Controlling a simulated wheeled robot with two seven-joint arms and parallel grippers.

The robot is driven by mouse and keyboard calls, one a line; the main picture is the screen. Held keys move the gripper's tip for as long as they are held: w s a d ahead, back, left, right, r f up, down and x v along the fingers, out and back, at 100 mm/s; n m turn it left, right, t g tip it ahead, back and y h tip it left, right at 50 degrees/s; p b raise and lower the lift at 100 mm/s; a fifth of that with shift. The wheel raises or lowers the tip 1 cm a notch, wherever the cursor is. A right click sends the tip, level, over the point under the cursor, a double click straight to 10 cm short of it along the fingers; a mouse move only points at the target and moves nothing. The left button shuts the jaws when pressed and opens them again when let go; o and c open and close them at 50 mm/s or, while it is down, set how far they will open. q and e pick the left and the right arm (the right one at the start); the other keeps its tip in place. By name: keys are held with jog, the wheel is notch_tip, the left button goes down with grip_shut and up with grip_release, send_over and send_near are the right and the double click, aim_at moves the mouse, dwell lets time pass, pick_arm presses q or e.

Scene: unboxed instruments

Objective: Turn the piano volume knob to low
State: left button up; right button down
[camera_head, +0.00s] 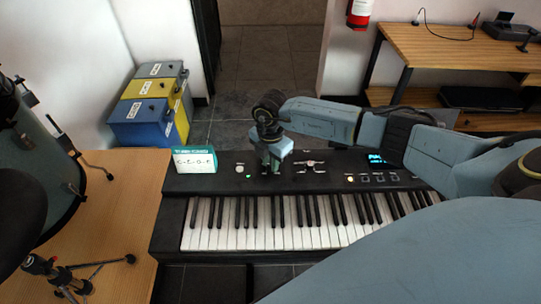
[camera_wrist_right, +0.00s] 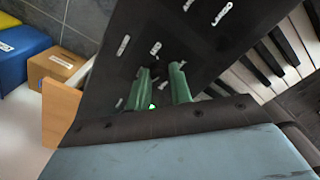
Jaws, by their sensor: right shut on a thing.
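The black piano (camera_head: 210,184) stands in the middle of the head view, its keys toward me. My right gripper (camera_head: 271,169) reaches down onto the left part of its control panel, above the keys. In the right wrist view its two green fingers (camera_wrist_right: 166,82) are close together at the panel, shut on the small dark volume knob, which they mostly hide. Its pointer or setting cannot be read. A green light (camera_wrist_right: 152,106) glows beside the fingers. My left gripper is not in view.
A teal and white card box (camera_head: 195,161) stands on the piano's left end. A round silver button (camera_head: 239,168) is left of my gripper, and a lit display (camera_head: 376,159) is to the right. A wooden table (camera_head: 115,205) adjoins on the left.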

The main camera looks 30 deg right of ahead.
jog(key=m+p, duration=0.3)
jog(key=m, duration=0.1)
jog(key=shift+r+m, duration=0.1)
jog(key=shift+m, duration=0.2)
dwell(0.3)
jog(key=c, duration=1.3)
grip_release()
jog(key=shift+o, duration=0.2)
notch_tip(320, 180, up, 13)
jog(key=shift+r, duration=0.15)
